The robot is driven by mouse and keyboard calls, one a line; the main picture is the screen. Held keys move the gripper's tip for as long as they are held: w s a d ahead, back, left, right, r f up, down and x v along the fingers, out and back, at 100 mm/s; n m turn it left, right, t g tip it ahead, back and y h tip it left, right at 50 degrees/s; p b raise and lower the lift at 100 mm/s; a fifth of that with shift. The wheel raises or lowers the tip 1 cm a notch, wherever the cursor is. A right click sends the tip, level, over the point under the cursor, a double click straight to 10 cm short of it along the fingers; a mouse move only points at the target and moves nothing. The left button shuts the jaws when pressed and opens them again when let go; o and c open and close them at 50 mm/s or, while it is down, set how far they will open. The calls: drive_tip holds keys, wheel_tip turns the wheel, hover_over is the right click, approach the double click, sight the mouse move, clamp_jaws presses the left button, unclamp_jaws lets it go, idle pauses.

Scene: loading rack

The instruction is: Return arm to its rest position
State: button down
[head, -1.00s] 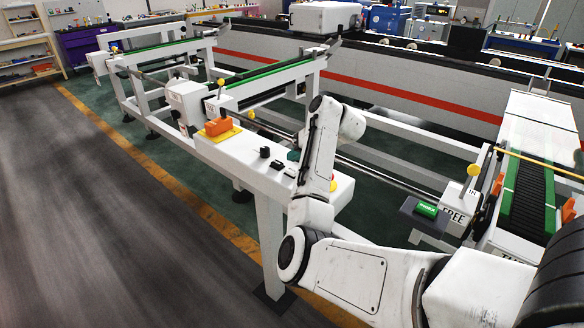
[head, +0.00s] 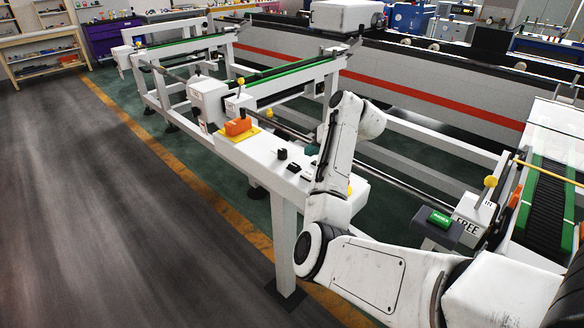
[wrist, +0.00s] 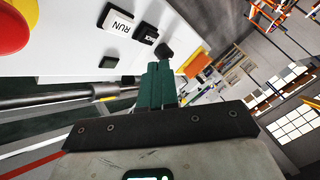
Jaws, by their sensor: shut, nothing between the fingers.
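My arm stands folded up in the middle of the head view, in front of the white rack rail. My gripper (head: 311,149) shows there only as a small teal bit beside the forearm, mostly hidden behind it. In the wrist view its teal fingers (wrist: 160,82) are pressed together and hold nothing. Their tips point toward a black knob (wrist: 164,51) on the white control panel (wrist: 70,45). I cannot tell the exact gap. The panel also shows in the head view (head: 262,157), left of my forearm.
The grey floor (head: 90,220) is open at left.

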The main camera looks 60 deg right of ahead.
drive_tip(key=s+a+f+n+g, duration=0.25)
drive_tip(key=a+f, duration=0.25)
drive_tip(key=a, duration=0.5)
drive_tip(key=s+a+f+n+g, duration=0.1)
drive_tip(key=a+f+n, duration=0.3)
drive_tip(key=a, duration=0.6)
drive_tip(key=s+a+f+n, duration=0.1)
drive_tip(key=s+a, duration=0.2)
drive_tip(key=a, duration=0.4)
drive_tip(key=s+a+f+n+y, duration=0.1)
drive_tip(key=s+a+f+n, duration=0.1)
drive_tip(key=s+a, duration=0.35)
drive_tip(key=s+a+f+n, duration=0.1)
drive_tip(key=a, duration=0.8)
drive_tip(key=s+d+f+g+b, duration=0.1)
drive_tip(key=s+f+g+b, duration=0.2)
drive_tip(key=s+f, duration=0.6)
drive_tip(key=shift+s+d+m+g, duration=0.25)
drive_tip(key=shift+s+m+g, duration=0.1)
drive_tip(key=shift+s+g, duration=0.6)
